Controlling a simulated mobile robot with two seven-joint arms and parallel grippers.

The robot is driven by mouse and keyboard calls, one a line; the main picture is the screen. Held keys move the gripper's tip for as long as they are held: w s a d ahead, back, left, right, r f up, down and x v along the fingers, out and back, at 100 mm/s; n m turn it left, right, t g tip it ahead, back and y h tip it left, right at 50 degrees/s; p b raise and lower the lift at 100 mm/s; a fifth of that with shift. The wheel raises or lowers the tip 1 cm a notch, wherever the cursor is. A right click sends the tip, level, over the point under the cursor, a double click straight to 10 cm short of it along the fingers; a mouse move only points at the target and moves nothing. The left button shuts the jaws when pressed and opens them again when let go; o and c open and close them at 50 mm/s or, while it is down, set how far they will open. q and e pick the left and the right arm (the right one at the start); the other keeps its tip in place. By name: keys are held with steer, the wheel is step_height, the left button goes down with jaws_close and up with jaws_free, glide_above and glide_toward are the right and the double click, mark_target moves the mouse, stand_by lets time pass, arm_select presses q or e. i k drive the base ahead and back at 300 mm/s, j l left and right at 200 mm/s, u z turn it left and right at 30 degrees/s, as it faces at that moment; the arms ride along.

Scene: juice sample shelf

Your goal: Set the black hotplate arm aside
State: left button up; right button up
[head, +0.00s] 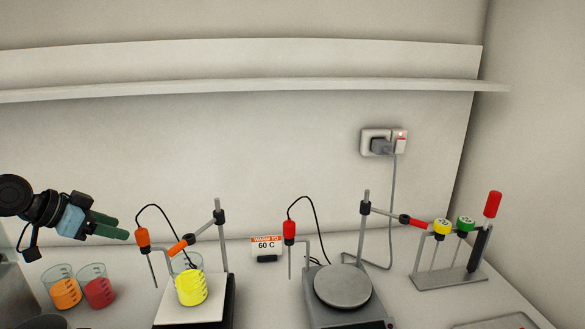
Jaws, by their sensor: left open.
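The black hotplate (228,308) stands left of centre with a white top plate. Its arm (200,232) runs from a clamp on its upright rod down-left to an orange end, above and behind a beaker of yellow liquid (191,289) on the plate. An orange-headed probe (143,238) on a black cable hangs at the plate's left. My left gripper (120,228), with green fingers, is open and empty, in the air left of the probe and apart from it. My right gripper is not in view.
A grey hotplate (342,286) stands right, its red-ended arm (398,216) pointing right towards a rack (450,280) with yellow, green and red-topped tools. Orange (64,291) and red (98,290) beakers stand below my left gripper. A "60 C" sign (266,245) stands between the hotplates.

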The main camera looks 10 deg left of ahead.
mark_target(189, 239)
steer(key=k, duration=1.5)
